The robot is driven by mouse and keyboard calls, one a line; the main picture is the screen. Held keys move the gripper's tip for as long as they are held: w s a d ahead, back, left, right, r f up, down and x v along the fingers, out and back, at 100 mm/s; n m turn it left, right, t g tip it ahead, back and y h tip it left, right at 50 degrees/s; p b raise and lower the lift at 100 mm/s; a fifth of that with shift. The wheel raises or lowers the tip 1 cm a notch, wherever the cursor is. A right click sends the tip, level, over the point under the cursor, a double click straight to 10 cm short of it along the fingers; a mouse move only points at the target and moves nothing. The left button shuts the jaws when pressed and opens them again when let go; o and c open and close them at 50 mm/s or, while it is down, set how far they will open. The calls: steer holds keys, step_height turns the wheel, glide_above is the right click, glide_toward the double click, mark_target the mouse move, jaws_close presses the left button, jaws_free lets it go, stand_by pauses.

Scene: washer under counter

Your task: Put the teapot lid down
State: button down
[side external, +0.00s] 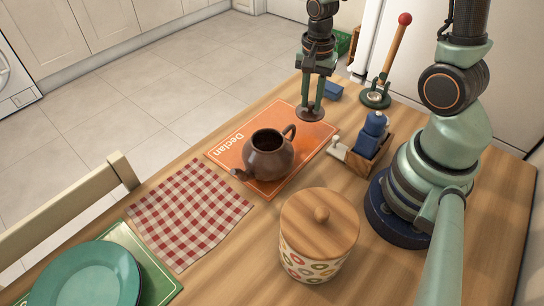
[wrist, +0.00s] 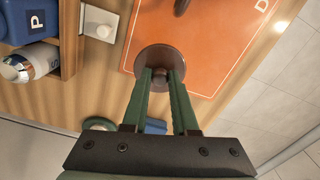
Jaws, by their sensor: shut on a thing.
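The brown teapot (side external: 268,155) stands without its lid on the orange mat (side external: 225,152), its dark opening facing up, spout to the left and handle to the right. My gripper (side external: 312,100) points down beyond the teapot, shut on the knob of the round brown lid (side external: 310,116). The lid is roughly level, over the far end of the mat; whether it touches the mat is hard to tell. In the wrist view the lid (wrist: 158,55) sits between the green fingertips, partly over the mat (wrist: 225,50). A dark piece of the teapot (wrist: 181,5) shows at the top edge.
A wooden caddy (side external: 347,157) with blue items (side external: 372,130) stands right of the mat. A red-topped stand (side external: 376,97) and a blue block (side external: 333,91) are behind. A patterned canister (side external: 318,250), checkered cloth (side external: 190,214) and green plates (side external: 85,277) lie nearer.

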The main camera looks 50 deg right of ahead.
mark_target(311, 107)
steer(key=shift+f, duration=2.3)
steer(key=shift+f, duration=0.15)
steer(key=c, duration=0.7)
jaws_free()
